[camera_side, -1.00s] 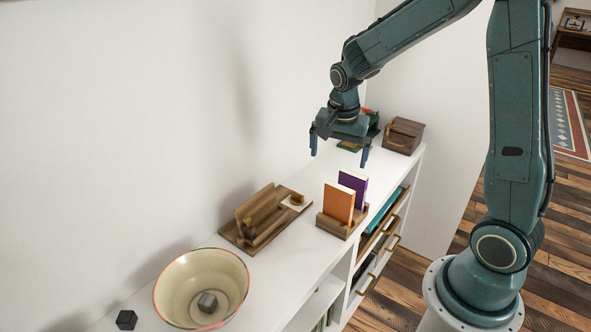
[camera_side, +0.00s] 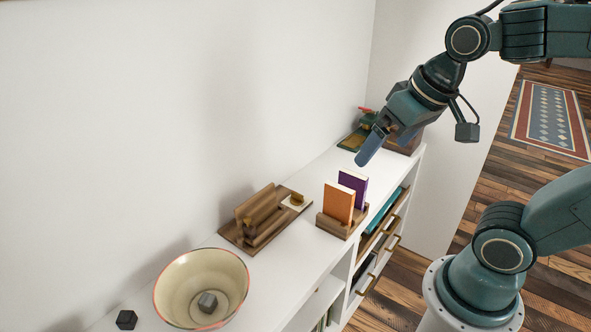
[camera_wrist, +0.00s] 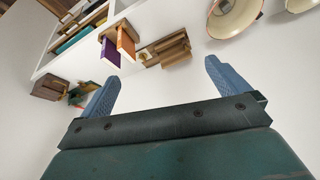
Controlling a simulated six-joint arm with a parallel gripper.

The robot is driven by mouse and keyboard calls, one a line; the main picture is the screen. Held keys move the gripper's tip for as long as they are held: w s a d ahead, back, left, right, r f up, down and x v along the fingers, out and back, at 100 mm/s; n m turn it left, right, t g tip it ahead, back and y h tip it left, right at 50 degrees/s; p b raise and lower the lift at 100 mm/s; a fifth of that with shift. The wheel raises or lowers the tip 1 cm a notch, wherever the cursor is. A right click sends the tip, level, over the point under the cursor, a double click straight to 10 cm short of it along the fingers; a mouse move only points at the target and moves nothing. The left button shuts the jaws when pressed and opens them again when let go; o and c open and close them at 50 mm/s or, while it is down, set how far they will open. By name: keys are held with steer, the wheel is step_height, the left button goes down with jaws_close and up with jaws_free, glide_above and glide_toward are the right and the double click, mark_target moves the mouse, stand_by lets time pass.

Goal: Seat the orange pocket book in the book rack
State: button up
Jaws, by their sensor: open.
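The orange pocket book (camera_side: 338,203) stands upright in the small wooden book rack (camera_side: 331,227), at the rack's near side. A purple book (camera_side: 353,186) stands behind it in the same rack. In the wrist view the orange book (camera_wrist: 126,43) and the purple book (camera_wrist: 110,53) show side by side in the rack (camera_wrist: 108,33). My gripper (camera_side: 385,147) is open and empty, raised above the far end of the shelf and apart from the books. In the wrist view its two blue fingers (camera_wrist: 160,88) are spread wide with nothing between them. The foot of the orange book is hidden by the rack.
A wooden stand (camera_side: 262,216) with a small pale square piece sits left of the rack. A cream bowl (camera_side: 182,278) holding a dark cube and another dark cube (camera_side: 126,320) are nearer. A wooden box (camera_side: 404,143) and a green object (camera_side: 352,140) stand at the far end. White shelf top lies bare between.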

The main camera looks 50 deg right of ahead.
steer(key=shift+s+a+r+n+t, duration=0.1)
steer(key=shift+s+a+n, duration=0.15)
steer(key=shift+s+n, duration=0.3)
steer(key=shift+s+a+n+t, duration=0.1)
steer(key=shift+s+a+n, duration=0.15)
steer(key=shift+s, duration=0.45)
steer(key=shift+s+a+r+n+t, duration=0.1)
steer(key=shift+s+a+n, duration=0.1)
steer(key=shift+s+n, duration=0.4)
